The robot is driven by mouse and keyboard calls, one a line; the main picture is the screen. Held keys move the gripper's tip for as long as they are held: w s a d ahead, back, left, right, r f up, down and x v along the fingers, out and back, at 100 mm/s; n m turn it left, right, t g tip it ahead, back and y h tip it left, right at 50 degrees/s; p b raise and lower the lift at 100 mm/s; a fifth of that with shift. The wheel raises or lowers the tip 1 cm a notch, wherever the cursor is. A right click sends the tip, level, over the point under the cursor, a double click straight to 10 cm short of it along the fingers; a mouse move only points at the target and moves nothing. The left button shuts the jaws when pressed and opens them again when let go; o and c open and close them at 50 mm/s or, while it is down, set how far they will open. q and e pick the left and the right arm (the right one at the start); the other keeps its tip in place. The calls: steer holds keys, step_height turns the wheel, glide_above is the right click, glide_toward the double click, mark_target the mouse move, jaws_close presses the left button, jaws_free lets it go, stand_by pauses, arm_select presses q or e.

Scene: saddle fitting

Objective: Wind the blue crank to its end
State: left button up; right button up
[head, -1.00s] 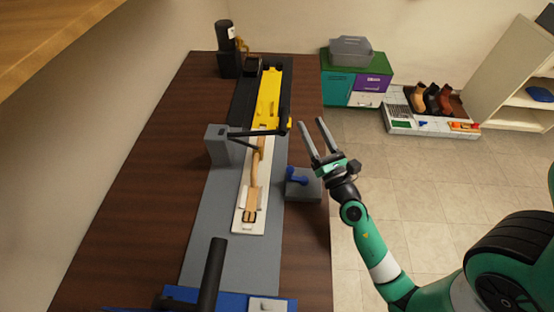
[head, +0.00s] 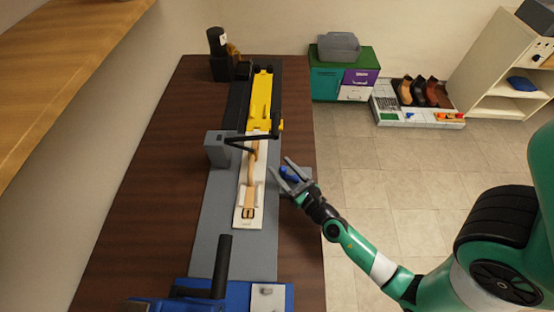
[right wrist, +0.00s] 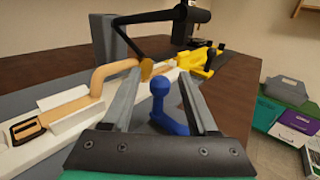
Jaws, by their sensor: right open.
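The blue crank (right wrist: 173,118) stands upright with a round knob on top, between the two open fingers of my right gripper (right wrist: 158,90) in the right wrist view. In the head view the crank (head: 289,173) is partly covered by my right gripper (head: 287,168), which is over the grey block at the table's right edge. The fingers show gaps on both sides of the knob and are not closed on it. My left gripper is not in view.
A white tray (head: 240,216) with a wooden piece lies left of the crank. A black bar (head: 250,148) crosses above it from a grey post (head: 217,148). A yellow slide (head: 261,98) is farther back. A blue fixture (head: 230,294) with a black handle is at the front.

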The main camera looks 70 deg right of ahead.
steer(key=shift+x, duration=1.55)
jaws_close()
